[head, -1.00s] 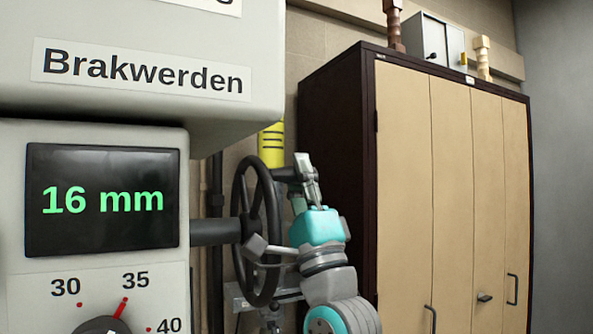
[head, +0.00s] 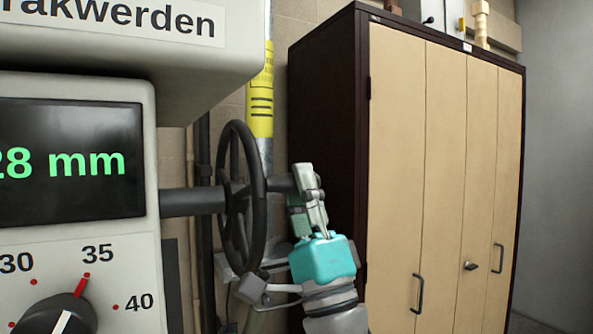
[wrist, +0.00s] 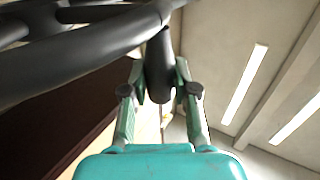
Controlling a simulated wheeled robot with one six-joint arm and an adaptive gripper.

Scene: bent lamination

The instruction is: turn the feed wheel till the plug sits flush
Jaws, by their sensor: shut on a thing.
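The feed wheel (head: 258,205) is a dark spoked handwheel seen nearly edge-on, on a shaft (head: 190,202) from the grey machine. Its dark handle (head: 280,184) sticks out to the right. My gripper (head: 308,183) is shut on this handle from below. In the wrist view the fingers stand on both sides of the handle (wrist: 159,75), and the wheel rim (wrist: 80,62) crosses the upper left. The display (head: 70,160) reads what looks like 28 mm, its first digit cut by the picture edge. The plug does not show.
A dial knob (head: 58,318) sits below the display, with a red pointer at 35. A tall cabinet (head: 445,180) with tan doors stands behind my gripper to the right. A pipe with a yellow label (head: 261,95) runs behind the wheel.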

